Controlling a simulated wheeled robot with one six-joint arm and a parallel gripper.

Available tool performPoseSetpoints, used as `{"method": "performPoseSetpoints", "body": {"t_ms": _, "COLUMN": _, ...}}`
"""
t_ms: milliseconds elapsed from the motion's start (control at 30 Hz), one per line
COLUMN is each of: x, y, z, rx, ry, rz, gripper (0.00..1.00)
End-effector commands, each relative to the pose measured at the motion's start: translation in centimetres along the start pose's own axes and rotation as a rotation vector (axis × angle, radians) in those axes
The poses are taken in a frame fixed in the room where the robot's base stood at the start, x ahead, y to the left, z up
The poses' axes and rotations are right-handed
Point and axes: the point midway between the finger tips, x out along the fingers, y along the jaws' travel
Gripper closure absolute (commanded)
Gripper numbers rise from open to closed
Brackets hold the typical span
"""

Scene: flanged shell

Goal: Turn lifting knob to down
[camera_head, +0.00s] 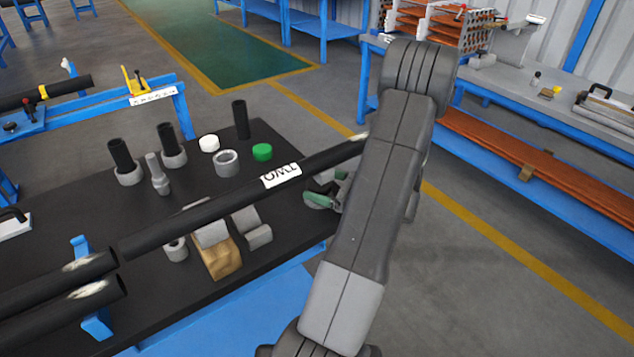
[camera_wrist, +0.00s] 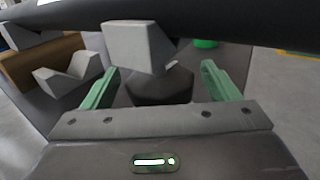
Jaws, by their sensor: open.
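My gripper (camera_head: 328,190) is open, at the right end of the black table, partly hidden by my arm. In the wrist view its two green fingers (camera_wrist: 160,72) stand apart. Between and beyond them is a dark faceted piece (camera_wrist: 160,88), apparently the lifting knob, with a grey V-shaped block (camera_wrist: 135,45) above it. I see no contact between fingers and piece. I cannot read its up or down setting. A long black pipe (camera_head: 215,207) with a white label passes just above; it also crosses the top of the wrist view (camera_wrist: 235,20).
The black table (camera_head: 75,200) carries grey fittings, a green cap (camera_head: 262,152), a white cap (camera_head: 209,143) and a wooden block (camera_head: 222,258) with a grey V-block. More black pipes lie at the lower left. Open floor (camera_head: 480,270) lies to the right, before a blue-framed bench.

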Motion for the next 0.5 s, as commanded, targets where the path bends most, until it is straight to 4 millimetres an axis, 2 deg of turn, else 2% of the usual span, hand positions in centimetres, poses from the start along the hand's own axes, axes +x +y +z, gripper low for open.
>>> {"method": "performPoseSetpoints", "body": {"t_ms": 133, "x": 1.14, "y": 0.02, "z": 0.01, "rx": 0.0, "ry": 0.0, "rz": 0.0, "gripper": 0.18}}
{"method": "performPoseSetpoints", "body": {"t_ms": 433, "x": 1.38, "y": 0.01, "z": -0.03, "rx": 0.001, "ry": 0.0, "rz": 0.0, "gripper": 0.18}}
{"method": "performPoseSetpoints", "body": {"t_ms": 467, "x": 1.38, "y": 0.01, "z": -0.03, "rx": 0.001, "ry": 0.0, "rz": 0.0, "gripper": 0.2}}
{"method": "performPoseSetpoints", "body": {"t_ms": 500, "x": 1.38, "y": 0.01, "z": -0.03, "rx": 0.001, "ry": 0.0, "rz": 0.0, "gripper": 0.28}}
